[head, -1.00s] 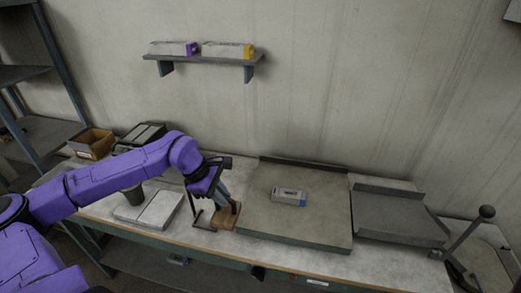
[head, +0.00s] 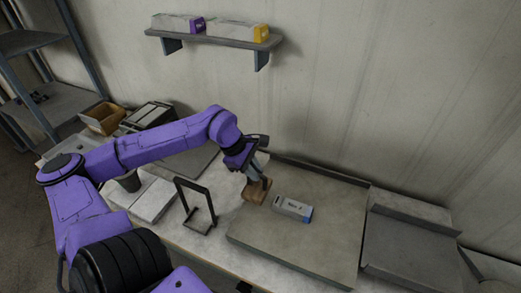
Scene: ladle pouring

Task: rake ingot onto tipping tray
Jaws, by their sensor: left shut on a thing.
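The ingot (head: 290,207), a grey bar with a blue end, lies on the raised grey slab (head: 320,245). The tipping tray (head: 408,252), dark grey with a raised back edge, is right of the slab. My left gripper (head: 259,178) is shut on the rake, whose brown wooden head (head: 257,192) shows below the fingers. The rake head is left of the ingot, by the slab's left edge and apart from the ingot. I cannot tell whether it touches the slab. My right gripper is not in view.
A black frame stand (head: 196,206) stands empty on the bench left of the slab. White slabs (head: 153,200) and a dark cup (head: 129,181) are farther left. A wall shelf (head: 215,38) holds two boxes. The slab right of the ingot is clear.

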